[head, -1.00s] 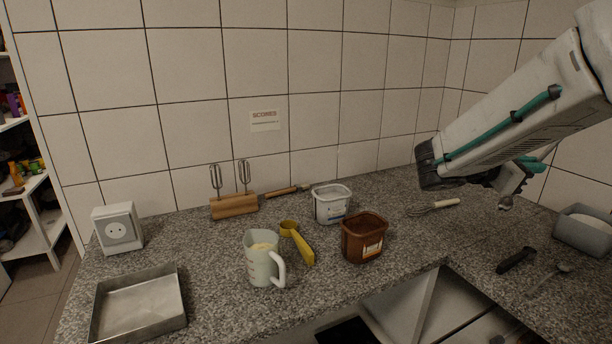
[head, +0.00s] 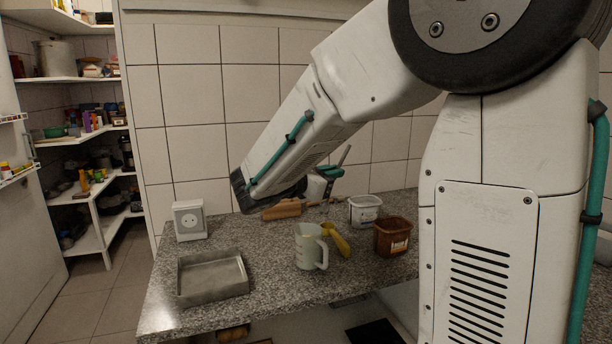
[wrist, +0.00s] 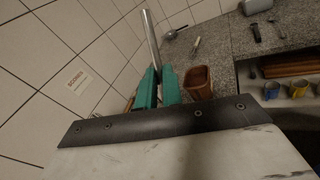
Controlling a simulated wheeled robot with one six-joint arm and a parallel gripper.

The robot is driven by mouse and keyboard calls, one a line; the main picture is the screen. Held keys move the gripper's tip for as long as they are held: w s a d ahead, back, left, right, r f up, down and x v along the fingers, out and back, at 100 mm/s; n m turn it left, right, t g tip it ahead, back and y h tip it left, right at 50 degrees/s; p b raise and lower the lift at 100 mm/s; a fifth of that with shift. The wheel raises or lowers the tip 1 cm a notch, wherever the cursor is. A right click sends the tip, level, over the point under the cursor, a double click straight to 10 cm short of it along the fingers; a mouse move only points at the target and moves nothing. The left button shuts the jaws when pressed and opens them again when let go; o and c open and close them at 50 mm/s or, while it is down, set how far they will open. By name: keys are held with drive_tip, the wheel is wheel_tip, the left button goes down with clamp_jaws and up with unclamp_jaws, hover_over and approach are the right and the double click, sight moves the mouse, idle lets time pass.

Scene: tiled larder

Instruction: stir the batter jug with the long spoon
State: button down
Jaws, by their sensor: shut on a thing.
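The batter jug (head: 307,250) is a pale, translucent measuring jug with a handle. It stands upright on the counter in the head view, and its contents are hard to make out from here. My gripper (head: 326,174), with teal fingers, is behind and above the jug, apart from it. In the wrist view my gripper (wrist: 158,88) is shut on the long spoon (wrist: 151,38), whose grey metal shaft sticks out past the fingers. In the head view a short length of the spoon (head: 345,155) shows tilted above the gripper. Its bowl is not clearly visible.
A yellow scoop (head: 338,241) lies close right of the jug, with a brown tub (head: 392,238) and white tub (head: 364,211) beyond. A metal tray (head: 212,278) is to the left.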

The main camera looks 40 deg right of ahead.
sight(323, 212)
drive_tip(key=shift+w+a+f, duration=0.25)
drive_tip(key=shift+w+f, duration=0.45)
drive_tip(key=shift+f, duration=1.3)
drive_tip(key=shift+w+a+f, duration=0.25)
drive_tip(key=shift+w+f, duration=0.5)
drive_tip(key=shift+f, duration=1.3)
drive_tip(key=shift+w+a+f, duration=0.25)
drive_tip(key=shift+w+f, duration=0.45)
drive_tip(key=shift+f, duration=1.3)
